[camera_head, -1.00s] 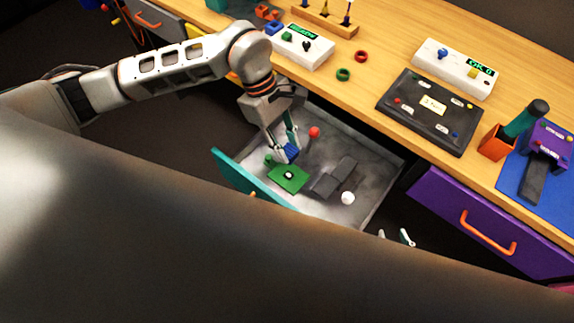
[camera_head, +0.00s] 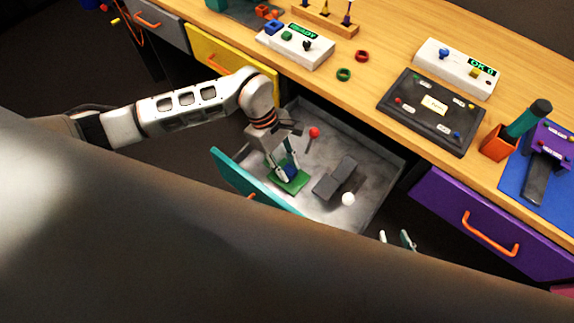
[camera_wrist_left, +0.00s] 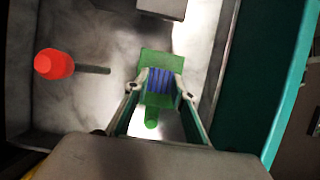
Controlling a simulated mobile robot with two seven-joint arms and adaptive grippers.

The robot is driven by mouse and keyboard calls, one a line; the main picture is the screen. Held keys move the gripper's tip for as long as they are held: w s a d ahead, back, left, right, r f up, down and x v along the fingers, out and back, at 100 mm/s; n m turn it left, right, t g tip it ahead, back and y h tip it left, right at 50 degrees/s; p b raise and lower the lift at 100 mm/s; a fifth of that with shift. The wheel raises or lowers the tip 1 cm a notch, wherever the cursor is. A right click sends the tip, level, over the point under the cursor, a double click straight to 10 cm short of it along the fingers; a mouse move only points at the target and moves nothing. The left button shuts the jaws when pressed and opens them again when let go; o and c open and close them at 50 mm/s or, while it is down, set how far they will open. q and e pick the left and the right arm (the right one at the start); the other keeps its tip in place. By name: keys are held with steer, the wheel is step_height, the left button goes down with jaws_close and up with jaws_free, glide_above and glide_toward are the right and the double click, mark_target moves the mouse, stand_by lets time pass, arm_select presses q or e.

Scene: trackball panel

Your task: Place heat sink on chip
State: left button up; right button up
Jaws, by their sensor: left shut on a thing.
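The blue finned heat sink (camera_wrist_left: 160,81) is between the fingertips of my left gripper (camera_wrist_left: 160,90), which is shut on it. In the head view my left gripper (camera_head: 287,170) reaches down into the open teal drawer, and the heat sink (camera_head: 289,171) is over the green board (camera_head: 299,181). The green board (camera_wrist_left: 157,57) shows beyond and beneath the heat sink in the left wrist view. The chip is hidden under the heat sink, and I cannot tell if they touch. My right gripper (camera_head: 397,239) shows only its fingertips, apart from each other, at the drawer's right.
The teal-fronted drawer (camera_head: 228,168) also holds a dark grey block (camera_head: 335,180), a white ball (camera_head: 348,199) and a red-headed tool (camera_head: 314,132). The drawer walls stand close around my left gripper. A purple drawer (camera_head: 480,215) is at the right.

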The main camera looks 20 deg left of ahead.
arm_select(q)
steer(key=shift+f, duration=0.15)
steer(key=o, duration=1.1)
steer(key=shift+r, duration=0.25)
steer(key=v, duration=1.2)
